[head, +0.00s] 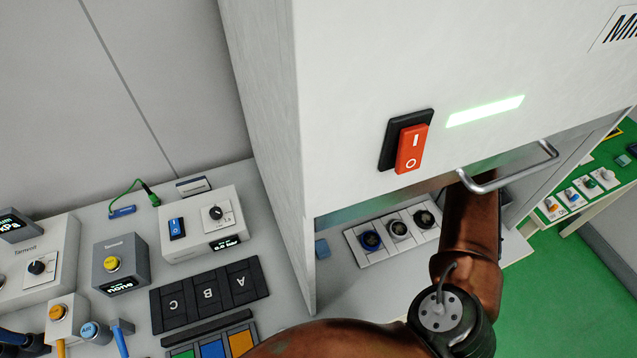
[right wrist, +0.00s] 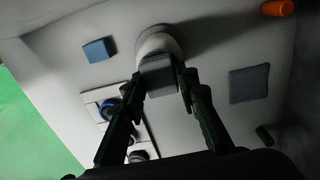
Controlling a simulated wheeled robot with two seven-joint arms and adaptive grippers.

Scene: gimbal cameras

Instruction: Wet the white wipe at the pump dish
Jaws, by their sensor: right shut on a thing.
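In the right wrist view, my right gripper (right wrist: 160,82) is shut on a small pale grey block-like piece (right wrist: 158,78), which I take to be the white wipe in shade. Right behind it is a white rounded thing (right wrist: 158,42), likely the pump dish; the held piece overlaps its near side. Whether the two touch I cannot tell. In the head view my right arm reaches into the cabinet under its raised front, and the gripper, wipe and dish are hidden there. My left gripper is in neither view.
The white cabinet front (head: 350,60) hangs over the opening, with a metal handle (head: 510,172). Inside are a blue block (right wrist: 98,50), a tray (right wrist: 92,96) of round pieces, a dark grey square (right wrist: 249,84), an orange piece (right wrist: 278,8) and a green one (right wrist: 264,135).

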